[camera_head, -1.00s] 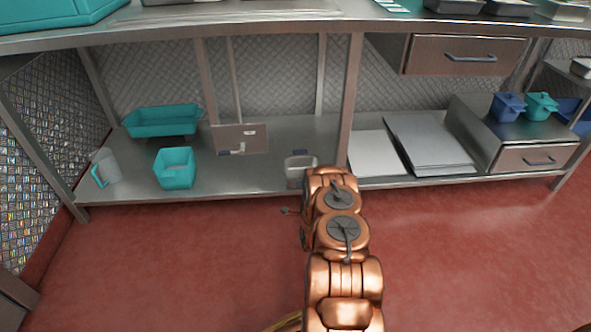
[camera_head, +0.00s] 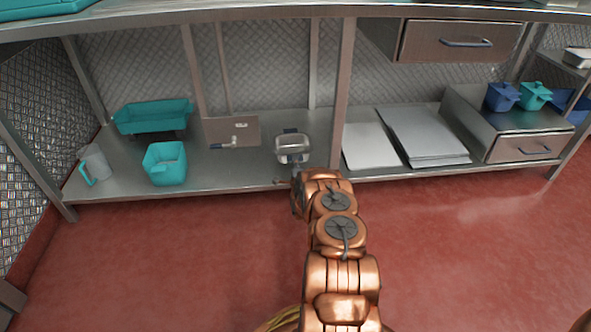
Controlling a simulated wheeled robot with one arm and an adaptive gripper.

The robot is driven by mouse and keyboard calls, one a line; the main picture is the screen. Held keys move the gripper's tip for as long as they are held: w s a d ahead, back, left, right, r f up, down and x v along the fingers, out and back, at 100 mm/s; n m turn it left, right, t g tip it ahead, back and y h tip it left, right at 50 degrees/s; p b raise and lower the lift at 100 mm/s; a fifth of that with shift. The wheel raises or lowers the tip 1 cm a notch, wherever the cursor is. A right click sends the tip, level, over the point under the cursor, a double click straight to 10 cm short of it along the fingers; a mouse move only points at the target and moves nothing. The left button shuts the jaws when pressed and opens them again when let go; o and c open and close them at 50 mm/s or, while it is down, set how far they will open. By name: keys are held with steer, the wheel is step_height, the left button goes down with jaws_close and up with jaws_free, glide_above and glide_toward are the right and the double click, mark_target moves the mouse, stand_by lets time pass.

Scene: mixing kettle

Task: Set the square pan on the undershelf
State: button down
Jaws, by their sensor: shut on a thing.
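The square pan (camera_head: 292,149) is a small silver pan at the middle of the undershelf (camera_head: 235,180), left of the metal upright. It is over the shelf surface, and I cannot tell whether it touches it. My gripper (camera_head: 296,172) is at the pan's near side, shut on it. The fingers are small and mostly hidden behind my copper-coloured wrist.
A board with a blue-handled tool (camera_head: 232,131) is left of the pan. Teal bins (camera_head: 166,165) and a clear jug (camera_head: 95,163) stand further left. Flat trays (camera_head: 425,135) lie right of the upright (camera_head: 344,90). The tabletop edge overhangs above.

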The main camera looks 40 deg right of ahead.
steer(key=shift+w+d, duration=0.1)
steer(key=shift+w, duration=0.05)
steer(key=shift+f+b, duration=1.05)
steer(key=shift+f, duration=0.85)
steer(key=c, duration=1.3)
jaws_free()
